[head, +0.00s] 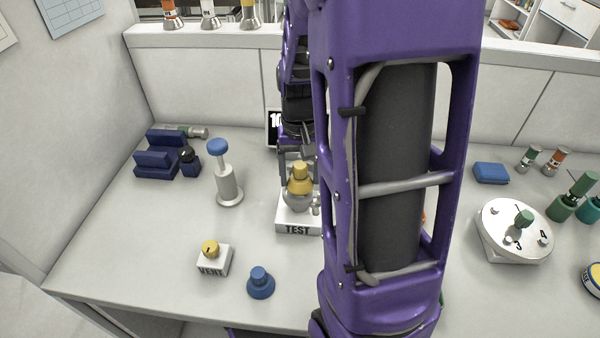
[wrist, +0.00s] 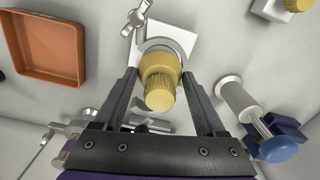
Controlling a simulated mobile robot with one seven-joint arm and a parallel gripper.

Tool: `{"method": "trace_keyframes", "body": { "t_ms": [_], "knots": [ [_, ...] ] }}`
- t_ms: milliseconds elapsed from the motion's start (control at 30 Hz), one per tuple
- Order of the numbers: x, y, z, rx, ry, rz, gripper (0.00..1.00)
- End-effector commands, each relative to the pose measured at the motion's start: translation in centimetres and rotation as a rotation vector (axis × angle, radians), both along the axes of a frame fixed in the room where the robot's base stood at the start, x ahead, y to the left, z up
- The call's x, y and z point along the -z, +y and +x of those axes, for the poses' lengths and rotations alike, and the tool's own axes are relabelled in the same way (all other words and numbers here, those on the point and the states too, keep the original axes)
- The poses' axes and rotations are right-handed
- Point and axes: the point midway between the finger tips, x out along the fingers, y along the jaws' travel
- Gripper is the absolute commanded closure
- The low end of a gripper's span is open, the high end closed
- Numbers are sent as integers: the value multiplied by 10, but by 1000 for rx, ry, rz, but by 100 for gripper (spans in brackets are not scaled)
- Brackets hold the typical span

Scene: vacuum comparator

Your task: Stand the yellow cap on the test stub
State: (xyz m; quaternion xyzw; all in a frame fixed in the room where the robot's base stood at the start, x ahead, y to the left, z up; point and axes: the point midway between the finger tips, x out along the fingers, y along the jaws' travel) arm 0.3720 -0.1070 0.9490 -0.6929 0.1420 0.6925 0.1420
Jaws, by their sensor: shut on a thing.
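The yellow cap (head: 300,180) has a wide lower part and a narrower top. My gripper (head: 297,168) is shut on it, with one finger on each side. In the wrist view the yellow cap (wrist: 159,82) is upright between the fingertips of my gripper (wrist: 160,75). The test stub (head: 298,202) is a rounded grey fitting on a white block marked TEST (head: 292,228). The cap is directly over the stub. The cap hides the stub's top, so I cannot tell whether they touch. In the wrist view, part of the white block (wrist: 182,36) shows beyond the cap.
A blue-topped grey cylinder (head: 228,185) stands left of the stub. A yellow knob (head: 210,248) on a white block and a blue knob (head: 260,282) are nearer the front. A white round dial (head: 510,235) is at right. An orange tray (wrist: 42,47) shows in the wrist view.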

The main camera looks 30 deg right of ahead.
Motion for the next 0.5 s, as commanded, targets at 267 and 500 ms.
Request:
{"method": "trace_keyframes", "body": {
  "t_ms": [267,500],
  "knots": [
    [0,0,0,0,0,0,100],
    [8,0,0,0,0,0,100]
  ]
}}
